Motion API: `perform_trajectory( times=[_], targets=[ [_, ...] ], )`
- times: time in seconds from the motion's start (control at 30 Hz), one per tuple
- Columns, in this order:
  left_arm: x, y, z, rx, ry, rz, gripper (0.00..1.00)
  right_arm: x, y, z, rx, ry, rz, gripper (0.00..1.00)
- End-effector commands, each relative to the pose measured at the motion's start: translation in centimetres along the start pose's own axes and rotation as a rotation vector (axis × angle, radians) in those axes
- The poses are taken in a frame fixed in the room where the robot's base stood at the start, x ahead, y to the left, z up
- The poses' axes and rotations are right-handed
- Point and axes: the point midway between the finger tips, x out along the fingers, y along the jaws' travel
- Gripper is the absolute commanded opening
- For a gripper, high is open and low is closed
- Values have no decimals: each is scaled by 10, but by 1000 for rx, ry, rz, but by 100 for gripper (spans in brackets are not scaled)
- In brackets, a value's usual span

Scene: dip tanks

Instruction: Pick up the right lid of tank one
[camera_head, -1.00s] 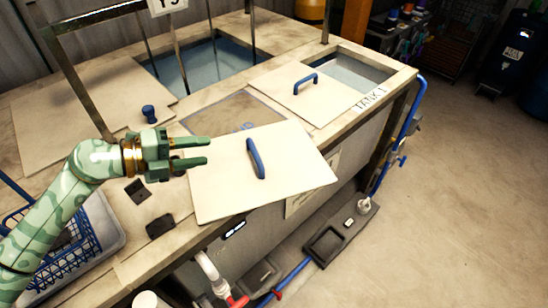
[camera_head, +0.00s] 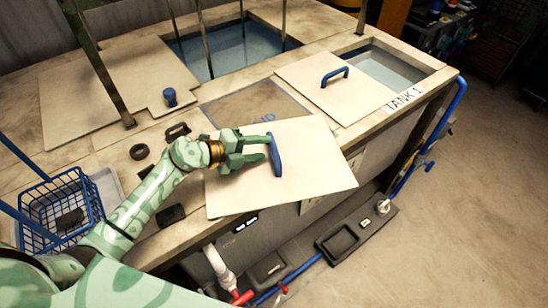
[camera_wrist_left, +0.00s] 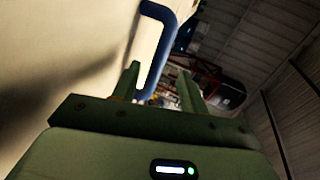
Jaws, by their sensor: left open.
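A cream lid (camera_head: 315,175) with an upright blue handle (camera_head: 277,160) lies at the front of the bench, its near corner past the edge. Another cream lid (camera_head: 345,105) with a blue handle (camera_head: 335,76) partly covers the opening beside the "TANK 1" label. My left gripper (camera_head: 266,148) is open at the front lid's handle, fingertips beside it. In the left wrist view the blue handle (camera_wrist_left: 158,50) rises from the lid surface (camera_wrist_left: 60,50), ahead of the open fingers (camera_wrist_left: 158,85). I cannot tell whether it is between them. My right gripper is out of view.
A blue-knobbed lid (camera_head: 95,85) and a water-filled tank (camera_head: 230,50) lie behind. A marked rectangle (camera_head: 240,103) lies behind the front lid. A blue wire basket (camera_head: 60,200) stands at left. Pipes (camera_head: 220,268) run below the front edge. Floor at right is clear.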

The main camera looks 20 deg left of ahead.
Motion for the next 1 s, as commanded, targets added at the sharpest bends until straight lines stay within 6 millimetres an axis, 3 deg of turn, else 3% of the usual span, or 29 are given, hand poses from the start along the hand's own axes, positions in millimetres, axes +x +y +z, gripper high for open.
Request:
perform_trajectory(
  times=[0.3, 0.57, 0.6, 0.73, 0.77, 1.0],
  targets=[
    [46, 3, 1, -2, 1, -1, 43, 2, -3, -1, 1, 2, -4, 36],
    [51, 3, 0, 0, 1, 0, 43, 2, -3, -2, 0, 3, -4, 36],
    [51, 3, 0, 0, 1, 0, 41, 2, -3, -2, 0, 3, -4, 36],
    [51, 3, 0, 0, 1, 0, 4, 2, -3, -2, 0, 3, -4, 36],
    [51, 3, 0, 0, 1, 0, 0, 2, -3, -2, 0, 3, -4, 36],
    [51, 1, 1, 0, 1, -4, 0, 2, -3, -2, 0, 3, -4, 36]
  ],
)
